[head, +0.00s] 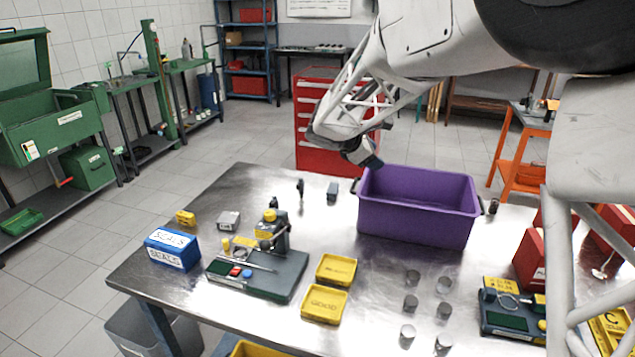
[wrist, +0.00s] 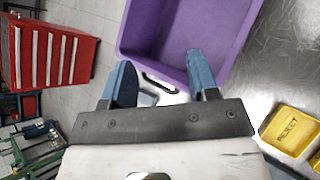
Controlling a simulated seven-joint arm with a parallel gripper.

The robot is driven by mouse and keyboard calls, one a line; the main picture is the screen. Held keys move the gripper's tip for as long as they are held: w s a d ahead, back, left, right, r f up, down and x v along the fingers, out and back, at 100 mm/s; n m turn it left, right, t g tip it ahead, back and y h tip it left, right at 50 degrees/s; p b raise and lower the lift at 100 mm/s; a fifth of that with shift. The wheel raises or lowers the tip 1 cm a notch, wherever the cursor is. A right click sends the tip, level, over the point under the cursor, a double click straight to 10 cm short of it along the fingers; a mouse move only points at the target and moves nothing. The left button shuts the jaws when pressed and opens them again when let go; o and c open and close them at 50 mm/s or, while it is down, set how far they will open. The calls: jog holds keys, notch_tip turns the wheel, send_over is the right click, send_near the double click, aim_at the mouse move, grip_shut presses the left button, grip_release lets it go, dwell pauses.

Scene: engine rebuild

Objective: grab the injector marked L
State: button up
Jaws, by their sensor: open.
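No letter L is readable on any part in either view, so I cannot tell which one is the injector marked L. Small dark parts stand on the steel table, one upright (head: 300,188) and another near the test stand (head: 272,203). A small grey block (head: 333,192) sits left of the purple bin. My gripper (head: 371,163) is above the table at the bin's back left corner. In the wrist view my gripper (wrist: 162,72) has its blue fingers spread, with the bin's rim and handle beyond them. Nothing is seen held.
The purple bin (head: 415,218) stands at the back of the table. A REJECT tray (wrist: 288,130) shows in the wrist view.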

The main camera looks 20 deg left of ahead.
jog(key=w+a+f+n+t, duration=0.1)
jog(key=w+a+f+n, duration=0.1)
jog(key=a, duration=0.4)
jog(key=w+a+f+n+t, duration=0.1)
jog(key=w+a+f+n, duration=0.15)
jog(key=a, duration=0.35)
jog(key=n+t+y, duration=0.1)
jog(key=n+t, duration=0.2)
jog(key=n, duration=0.2)
send_over(300, 189)
jog(key=w+a, duration=0.1)
jog(key=shift+m, duration=0.25)
notch_tip(300, 189, down, 4)
jog(key=shift+w+f, duration=0.15)
jog(key=shift+f, duration=0.05)
jog(key=shift+f+g, duration=0.3)
jog(key=shift+f, duration=1.5)
